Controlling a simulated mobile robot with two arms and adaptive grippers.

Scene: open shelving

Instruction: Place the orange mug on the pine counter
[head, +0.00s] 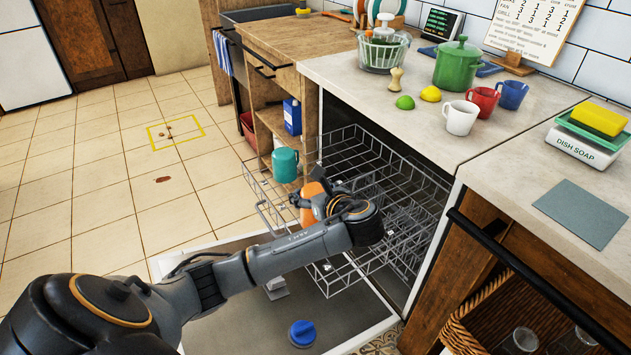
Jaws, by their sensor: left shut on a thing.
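The orange mug (307,216) shows only in part, mostly hidden behind my left gripper and wrist. My left gripper (318,202) is shut on it, over the pulled-out dishwasher rack; the fingertips are hard to make out. I cannot tell whether the mug touches the rack wires. The pine counter (288,38) is the wooden top at the upper middle, beyond the rack, with bare wood in its middle. My right gripper is not in view.
The open dishwasher has a wire rack (390,180) and a lowered door (240,310). A teal mug (285,165) is at the rack's far left. The pale counter (350,80) holds a green pot (457,66), a white mug (461,118), a red mug (482,100) and a blue mug (511,95).

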